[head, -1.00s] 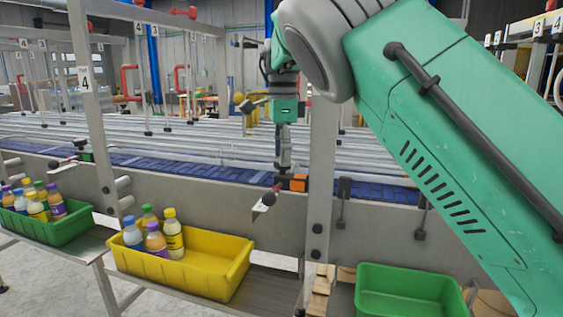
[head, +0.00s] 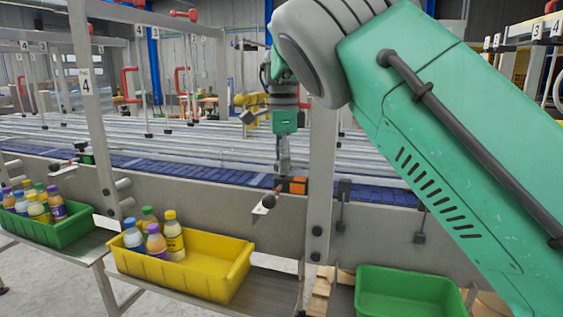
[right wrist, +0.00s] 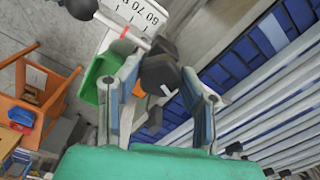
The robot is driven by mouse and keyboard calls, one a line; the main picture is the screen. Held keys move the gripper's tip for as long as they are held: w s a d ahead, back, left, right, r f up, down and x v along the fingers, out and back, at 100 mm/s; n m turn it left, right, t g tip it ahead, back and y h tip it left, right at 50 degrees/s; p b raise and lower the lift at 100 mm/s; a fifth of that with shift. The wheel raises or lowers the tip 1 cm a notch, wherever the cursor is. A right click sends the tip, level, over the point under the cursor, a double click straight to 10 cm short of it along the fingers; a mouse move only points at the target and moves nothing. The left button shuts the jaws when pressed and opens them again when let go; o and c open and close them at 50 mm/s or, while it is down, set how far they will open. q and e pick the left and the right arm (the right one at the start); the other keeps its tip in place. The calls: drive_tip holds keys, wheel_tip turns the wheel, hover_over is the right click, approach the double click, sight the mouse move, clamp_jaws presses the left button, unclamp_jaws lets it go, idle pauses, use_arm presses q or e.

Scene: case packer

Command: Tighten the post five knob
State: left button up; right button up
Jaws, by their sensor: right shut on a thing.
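My right gripper (head: 284,163) points down at the guide rail beside a grey upright post (head: 321,165). In the right wrist view its two fingers (right wrist: 160,100) are closed around a dark lobed knob (right wrist: 158,76). A white stripe shows on the knob. Next to it is a white scale plate (right wrist: 146,12) with numbers around 60 and 70 and a red mark. In the head view the plate (head: 262,207) sticks out below the gripper, near an orange block (head: 293,185). The knob is mostly hidden there. No number shows on this post. My left gripper is out of view.
Another post at left carries a label 4 (head: 86,82). A yellow bin (head: 205,280) and a green bin (head: 75,230) hold bottles. An empty-looking green bin (head: 410,290) is at lower right. The blue conveyor (head: 210,172) runs behind the rail.

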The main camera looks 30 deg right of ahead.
drive_tip(key=m+p, duration=0.1)
drive_tip(key=p, duration=0.1)
drive_tip(key=m+p, duration=0.2)
drive_tip(key=shift+r, duration=0.3)
drive_tip(key=shift+w+m+p, duration=0.1)
drive_tip(key=shift+m+p, duration=0.4)
drive_tip(key=shift+m, duration=0.6)
drive_tip(key=m, duration=0.2)
drive_tip(key=shift+f+m, duration=0.2)
drive_tip(key=shift+m, duration=0.2)
drive_tip(key=m, duration=0.5)
drive_tip(key=shift+m, duration=0.4)
drive_tip(key=o, duration=1.1)
drive_tip(key=shift+o, duration=0.2)
